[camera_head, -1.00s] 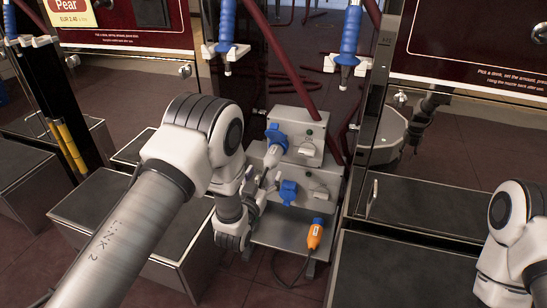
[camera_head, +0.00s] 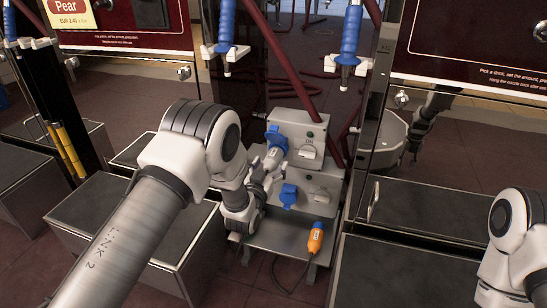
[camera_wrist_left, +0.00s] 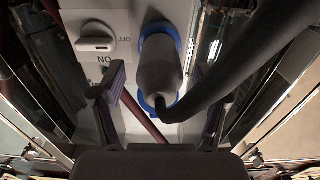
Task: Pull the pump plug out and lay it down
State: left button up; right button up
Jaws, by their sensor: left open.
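A pale grey plug (camera_head: 272,157) sits in the blue socket (camera_head: 277,137) of the upper grey box. In the left wrist view the plug (camera_wrist_left: 158,72) has a blue ring around it and a thick black cable curving off to the right. My left gripper (camera_head: 265,174) is close to this plug. Its two fingers stand apart, one on each side of the plug in the left wrist view (camera_wrist_left: 163,98), with gaps showing between. The arm partly hides the plug in the head view. My right arm shows at the right edge, but its gripper is out of view.
A rotary switch (camera_wrist_left: 97,42) marked ON and OFF is beside the plug. Below, a second box has a blue socket cover (camera_head: 288,196). An orange connector (camera_head: 316,238) with a cable lies on the lower shelf (camera_head: 285,240). Blue nozzles (camera_head: 350,35) hang above.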

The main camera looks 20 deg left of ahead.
dwell(0.8)
pick_arm(q)
grip_shut()
jog(key=shift+s+a+p, duration=0.1)
jog(key=shift+s+p, duration=1.55)
jog(key=shift+s, duration=1.35)
